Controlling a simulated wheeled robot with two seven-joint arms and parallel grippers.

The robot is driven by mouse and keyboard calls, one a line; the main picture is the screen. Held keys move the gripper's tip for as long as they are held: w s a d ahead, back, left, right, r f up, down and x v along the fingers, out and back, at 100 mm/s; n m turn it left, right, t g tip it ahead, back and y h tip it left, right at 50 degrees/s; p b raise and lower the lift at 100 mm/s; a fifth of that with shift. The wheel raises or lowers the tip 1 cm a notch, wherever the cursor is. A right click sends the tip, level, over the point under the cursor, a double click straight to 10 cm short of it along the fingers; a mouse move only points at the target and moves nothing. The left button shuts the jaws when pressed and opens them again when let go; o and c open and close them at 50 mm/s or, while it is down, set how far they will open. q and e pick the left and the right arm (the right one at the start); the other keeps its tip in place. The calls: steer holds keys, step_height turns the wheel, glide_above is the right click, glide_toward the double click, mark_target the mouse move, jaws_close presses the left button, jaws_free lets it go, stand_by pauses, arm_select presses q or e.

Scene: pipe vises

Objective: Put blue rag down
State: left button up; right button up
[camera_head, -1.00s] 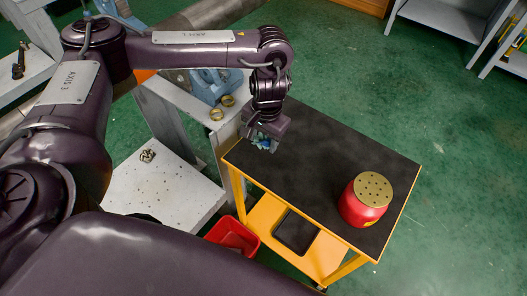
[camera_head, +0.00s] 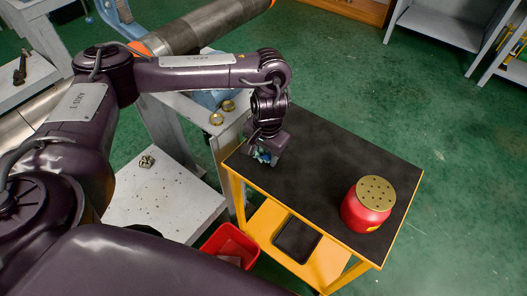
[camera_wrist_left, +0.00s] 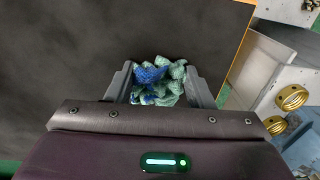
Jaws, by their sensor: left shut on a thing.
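The blue rag (camera_wrist_left: 152,76) is a crumpled blue and pale green cloth. In the left wrist view it sits between the two fingers of my left gripper (camera_wrist_left: 160,84), which is shut on it. In the head view my left gripper (camera_head: 264,156) points down at the left end of the black-topped yellow cart (camera_head: 300,150). A bit of the rag (camera_head: 262,155) shows at its fingertips, low over the black top. I cannot tell whether the rag touches the surface. My right gripper is not in view.
A red container with a perforated brass top (camera_head: 368,205) stands at the cart's right end. A red bin (camera_head: 230,243) is on the floor below. Brass rings (camera_head: 217,119) lie on the grey bench beside the cart. The middle of the black top is clear.

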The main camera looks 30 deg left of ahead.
mark_target(267, 153)
arm_select(q)
steer(key=shift+s+f, duration=0.35)
steer(key=shift+f, duration=0.3)
steer(key=o, duration=0.9)
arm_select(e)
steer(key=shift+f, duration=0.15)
arm_select(q)
steer(key=shift+d, duration=0.1)
steer(key=shift+w+r, duration=0.1)
steer(key=shift+r, duration=0.35)
steer(key=r+p, duration=0.1)
steer(key=r, duration=0.2)
steer(key=r+p, duration=0.2)
steer(key=r, duration=0.2)
steer(key=r+p, duration=0.1)
steer(key=r, duration=0.2)
steer(key=shift+w+d+r+p, duration=0.25)
steer(key=shift+d+r+p, duration=0.05)
steer(key=shift+r+p, duration=0.1)
steer(key=shift+r, duration=0.8)
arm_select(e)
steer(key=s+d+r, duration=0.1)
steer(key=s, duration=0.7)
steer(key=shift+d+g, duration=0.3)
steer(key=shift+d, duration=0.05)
